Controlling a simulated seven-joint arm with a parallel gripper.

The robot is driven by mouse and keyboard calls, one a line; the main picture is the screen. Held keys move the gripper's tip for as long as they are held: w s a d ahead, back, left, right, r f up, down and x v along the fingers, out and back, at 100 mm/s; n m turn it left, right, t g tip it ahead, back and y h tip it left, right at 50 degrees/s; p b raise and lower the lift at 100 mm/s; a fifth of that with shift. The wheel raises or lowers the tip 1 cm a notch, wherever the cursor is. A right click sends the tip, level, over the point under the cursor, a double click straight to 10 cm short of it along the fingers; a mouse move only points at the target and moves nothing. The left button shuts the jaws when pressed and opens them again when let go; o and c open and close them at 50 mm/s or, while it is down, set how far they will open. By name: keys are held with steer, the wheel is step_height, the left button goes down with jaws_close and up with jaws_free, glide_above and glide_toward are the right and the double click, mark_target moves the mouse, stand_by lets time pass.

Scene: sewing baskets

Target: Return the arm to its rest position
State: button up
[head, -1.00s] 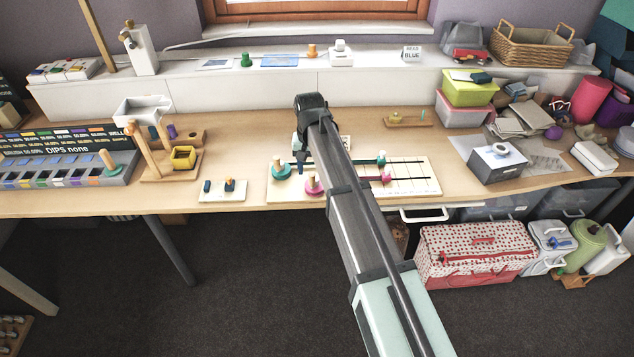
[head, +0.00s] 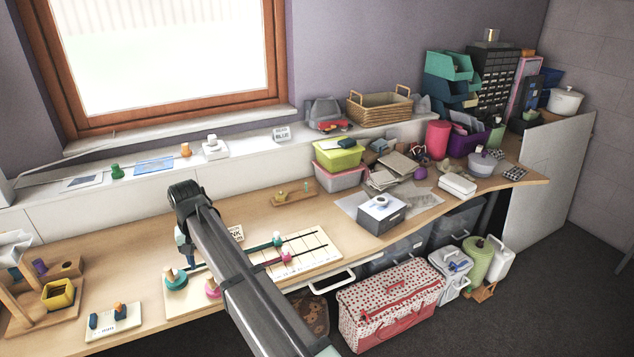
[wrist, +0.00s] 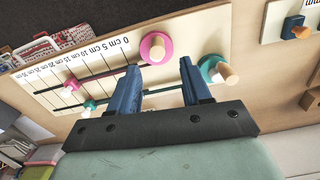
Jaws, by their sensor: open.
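My gripper (wrist: 158,75) shows two blue fingers spread apart in the wrist view, with nothing between them. They hang above a white ruled board (head: 310,250) on the wooden desk. A pink disc with a peg (wrist: 155,47) and a teal disc with a peg (wrist: 213,68) lie on the board beyond the fingertips. In the head view my arm reaches from the bottom edge over the board, and my gripper (head: 181,243) is mostly hidden behind its dark wrist.
A small board with blue and orange pegs (head: 114,322) and a wooden stand with a yellow box (head: 58,294) are at left. A grey box (head: 382,214), a lime bin (head: 338,153) and clutter fill the right. Bare desk (head: 250,215) lies behind the board.

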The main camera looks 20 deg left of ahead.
steer(key=s+d+f, duration=0.3)
steer(key=d+f, duration=2.8)
steer(key=d, duration=0.3)
steer(key=s+d+f+m+g, duration=0.2)
steer(key=s+d+f, duration=0.3)
steer(key=d, duration=0.6)
steer(key=s+d+f+m+g, duration=0.2)
steer(key=s+d+f, duration=0.3)
steer(key=s+d, duration=0.4)
steer(key=s+d+f+m+g, duration=0.2)
steer(key=s+d+f+m, duration=0.2)
steer(key=d, duration=0.9)
steer(key=shift+s+d+f+g, duration=0.35)
steer(key=shift+s+f, duration=0.4)
steer(key=shift+s, duration=0.85)
steer(key=shift+w+a, duration=0.1)
steer(key=shift+c, duration=0.4)
